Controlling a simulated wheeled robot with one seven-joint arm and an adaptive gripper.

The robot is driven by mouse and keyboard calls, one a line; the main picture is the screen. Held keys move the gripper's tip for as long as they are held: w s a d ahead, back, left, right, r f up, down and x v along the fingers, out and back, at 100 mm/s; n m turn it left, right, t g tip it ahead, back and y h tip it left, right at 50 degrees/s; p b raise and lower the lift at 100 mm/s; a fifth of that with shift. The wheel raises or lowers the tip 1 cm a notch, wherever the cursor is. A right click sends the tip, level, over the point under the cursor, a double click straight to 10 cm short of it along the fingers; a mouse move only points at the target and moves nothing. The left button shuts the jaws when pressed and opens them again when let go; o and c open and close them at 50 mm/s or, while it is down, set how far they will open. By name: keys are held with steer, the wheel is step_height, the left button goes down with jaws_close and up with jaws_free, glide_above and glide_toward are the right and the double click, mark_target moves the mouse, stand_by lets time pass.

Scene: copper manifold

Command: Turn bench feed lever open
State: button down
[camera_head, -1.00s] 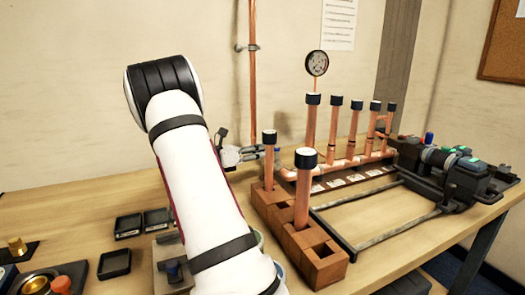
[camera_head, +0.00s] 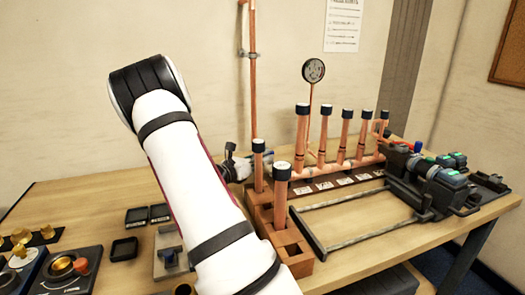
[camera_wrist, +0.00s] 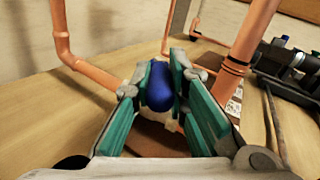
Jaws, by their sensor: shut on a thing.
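The feed lever shows as a rounded blue handle (camera_wrist: 160,88) in the middle of the wrist view. My gripper (camera_wrist: 163,98) has its green-padded fingers on both sides of the handle and is shut on it. The lever's valve body is mostly hidden behind the fingers. In the head view my gripper (camera_head: 238,166) is at the left end of the copper manifold (camera_head: 343,165), behind the wooden block, and partly hidden by my white arm. I cannot make out the lever's angle there.
A wooden block (camera_head: 296,262) holding copper posts stands just right of my arm. A vertical copper pipe (camera_head: 253,95) runs up the wall. A clamp fixture (camera_head: 425,185) is on the right. Small black trays (camera_head: 125,249) and a control box (camera_head: 62,270) are on the left.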

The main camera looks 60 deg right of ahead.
steer(key=shift+t, duration=0.3)
steer(key=c, duration=1.6)
jaws_free()
steer(key=shift+o, duration=0.2)
steer(key=w+a, duration=0.2)
steer(key=a, duration=1)
steer(key=shift+c, duration=0.2)
